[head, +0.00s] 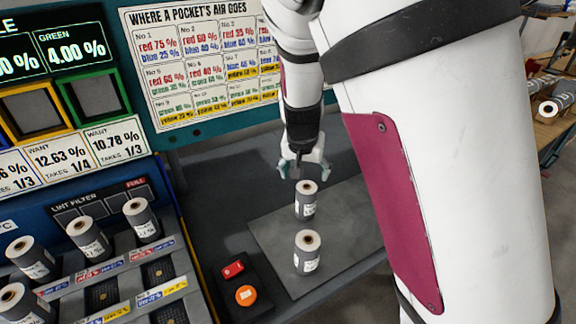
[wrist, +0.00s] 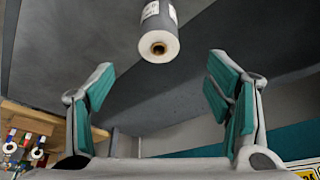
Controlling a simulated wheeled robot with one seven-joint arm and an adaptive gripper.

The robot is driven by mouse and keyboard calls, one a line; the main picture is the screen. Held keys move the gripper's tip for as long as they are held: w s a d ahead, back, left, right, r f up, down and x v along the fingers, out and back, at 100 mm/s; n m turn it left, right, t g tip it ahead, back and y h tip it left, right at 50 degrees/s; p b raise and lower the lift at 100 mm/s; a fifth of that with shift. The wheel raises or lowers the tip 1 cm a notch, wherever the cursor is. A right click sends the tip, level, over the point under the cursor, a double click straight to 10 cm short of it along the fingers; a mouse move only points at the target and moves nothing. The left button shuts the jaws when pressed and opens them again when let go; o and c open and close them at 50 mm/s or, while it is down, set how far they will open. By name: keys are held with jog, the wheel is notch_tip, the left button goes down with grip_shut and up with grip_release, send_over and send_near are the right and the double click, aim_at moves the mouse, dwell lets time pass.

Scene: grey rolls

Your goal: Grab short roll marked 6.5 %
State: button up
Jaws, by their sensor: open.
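Two short grey rolls with white labels stand upright on the grey mat (head: 345,237) of the bench. The far roll (head: 306,203) is close to my gripper, and the near roll (head: 307,254) stands in front of it. Their label print is too small to read, so I cannot tell which is marked 6.5 %. My gripper (head: 303,170) is open and empty, just behind and above the far roll. In the wrist view one grey roll (wrist: 160,38) shows ahead, centred beyond the open teal fingertips (wrist: 165,95) and not between them.
A rack at left holds several similar rolls (head: 90,238) in sloped pockets. A box with a red switch (head: 233,269) and an orange button (head: 246,295) sits left of the mat. A chart board (head: 200,65) stands behind. My arm hides the right side.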

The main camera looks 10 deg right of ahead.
aim_at(306, 185)
jog(key=x, duration=0.2)
jog(key=b+x, duration=0.1)
jog(key=x, duration=0.2)
jog(key=b+x, duration=0.1)
jog(key=x, duration=0.2)
jog(key=shift+w, duration=0.4)
jog(key=shift+s+b+x, duration=0.15)
jog(key=shift+b+x, duration=0.05)
jog(key=shift+x, duration=1.25)
jog(key=shift+s+b+x, duration=0.1)
jog(key=shift+b+x, duration=0.05)
jog(key=shift+x, duration=1.3)
jog(key=shift+d, duration=0.15)
jog(key=c, duration=1.4)
jog(key=shift+r, duration=0.1)
